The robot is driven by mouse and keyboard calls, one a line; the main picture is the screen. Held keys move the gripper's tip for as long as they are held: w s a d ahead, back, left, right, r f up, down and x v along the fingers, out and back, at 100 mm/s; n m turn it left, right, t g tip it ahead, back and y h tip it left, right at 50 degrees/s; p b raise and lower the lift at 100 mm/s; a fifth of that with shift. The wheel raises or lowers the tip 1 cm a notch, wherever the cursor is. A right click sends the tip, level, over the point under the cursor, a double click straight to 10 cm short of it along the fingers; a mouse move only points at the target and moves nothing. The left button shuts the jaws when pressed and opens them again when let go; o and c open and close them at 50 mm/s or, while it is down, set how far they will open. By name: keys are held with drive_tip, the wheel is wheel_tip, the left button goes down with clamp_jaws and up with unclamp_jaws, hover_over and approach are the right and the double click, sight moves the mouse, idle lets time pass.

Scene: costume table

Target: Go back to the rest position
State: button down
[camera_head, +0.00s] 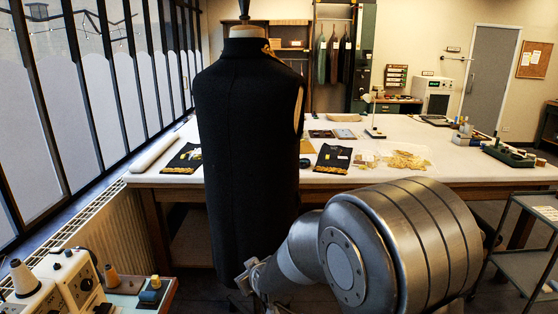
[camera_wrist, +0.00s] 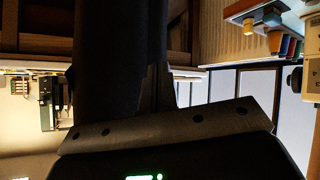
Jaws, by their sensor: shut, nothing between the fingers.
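My gripper (camera_wrist: 156,72) shows in the wrist view as dark fingers above a wide grey mounting plate; they are shut with nothing held. In the head view my arm reaches from the lower right toward the lower part of the black garment on a dress form (camera_head: 245,140). Its end is low in front of the garment, and I cannot make out the fingers there. The garment also shows in the wrist view as a dark upright shape (camera_wrist: 105,50) behind the fingers. I cannot tell whether gripper and garment touch.
A long white-topped table (camera_head: 390,165) stands behind the form, with dark embroidered pieces (camera_head: 333,158) and gold trim (camera_head: 405,161) on it. A sewing machine (camera_head: 80,280) is at lower left. A metal cart (camera_head: 525,255) stands at right. Windows line the left.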

drive_tip(key=s+d+r+m+g+h, duration=0.1)
drive_tip(key=s+d+r+m+h, duration=0.15)
drive_tip(key=s+d+r, duration=0.55)
drive_tip(key=s+d+r+m+g+h, duration=0.1)
drive_tip(key=s+d+r+m+g, duration=0.15)
drive_tip(key=s+d+r, duration=0.6)
drive_tip(key=s+d+m, duration=0.1)
drive_tip(key=s+d, duration=0.2)
drive_tip(key=s, duration=0.3)
drive_tip(key=s+d+f+m, duration=0.1)
drive_tip(key=s+d+m, duration=0.1)
drive_tip(key=s, duration=0.5)
drive_tip(key=shift+s+d+f+g+h, duration=0.25)
drive_tip(key=shift+d+g+h, duration=0.1)
drive_tip(key=shift+d, duration=0.15)
drive_tip(key=c, duration=2.1)
unclamp_jaws()
drive_tip(key=shift+w, duration=0.1)
